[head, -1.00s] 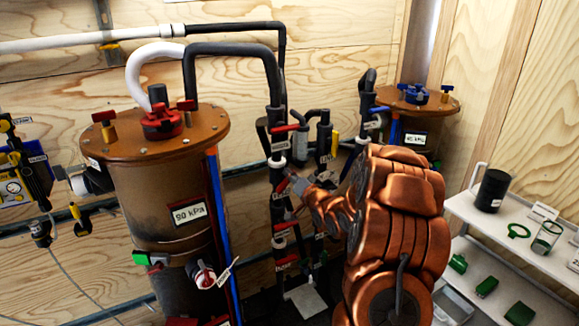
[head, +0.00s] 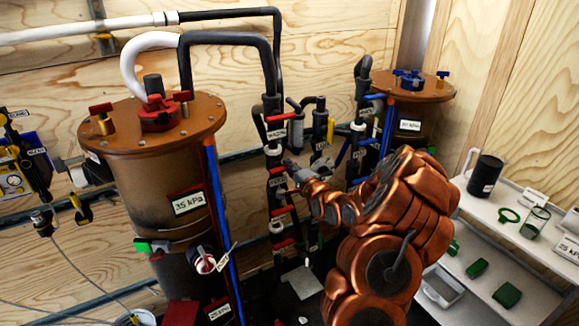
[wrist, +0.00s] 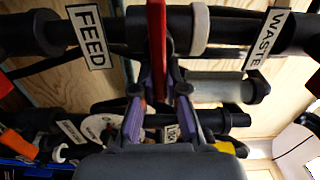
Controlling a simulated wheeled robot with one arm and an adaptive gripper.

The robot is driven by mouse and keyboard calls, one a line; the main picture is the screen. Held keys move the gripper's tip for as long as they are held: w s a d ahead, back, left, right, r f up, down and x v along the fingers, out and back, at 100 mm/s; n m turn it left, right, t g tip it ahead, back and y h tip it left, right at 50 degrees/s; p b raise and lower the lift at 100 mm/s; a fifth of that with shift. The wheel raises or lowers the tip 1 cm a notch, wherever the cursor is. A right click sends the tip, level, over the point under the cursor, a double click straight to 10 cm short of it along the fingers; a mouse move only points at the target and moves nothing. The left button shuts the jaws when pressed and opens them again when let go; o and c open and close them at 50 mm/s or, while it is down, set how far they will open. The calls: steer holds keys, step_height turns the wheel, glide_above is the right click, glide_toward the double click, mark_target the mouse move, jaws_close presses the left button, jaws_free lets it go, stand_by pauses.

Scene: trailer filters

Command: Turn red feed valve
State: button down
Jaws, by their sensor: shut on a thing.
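The red valve handle (wrist: 156,35) stands upright in the wrist view, across a black pipe between the FEED label (wrist: 89,36) and the WASTE label (wrist: 265,38). My gripper (wrist: 160,88) has its purple fingers on both sides of the handle's lower end and is shut on it. In the head view my gripper (head: 291,167) is at the black vertical pipe (head: 272,105), among several red handles. The copper-coloured arm hides part of that pipework. The exact grip is too small to tell there.
A brown tank (head: 150,185) with a 35 kPa display (head: 188,203) stands left of the pipe. A smaller brown tank (head: 430,88) with blue knobs is behind my arm. White shelves (head: 520,225) with a black mug (head: 486,176) and green parts are at the right.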

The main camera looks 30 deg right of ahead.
steer(key=shift+f+m, duration=0.1)
steer(key=shift+m, duration=0.2)
steer(key=c, duration=1.2)
jaws_free()
steer(key=s+a, duration=0.1)
steer(key=s, duration=1.1)
steer(key=shift+w+a, duration=0.1)
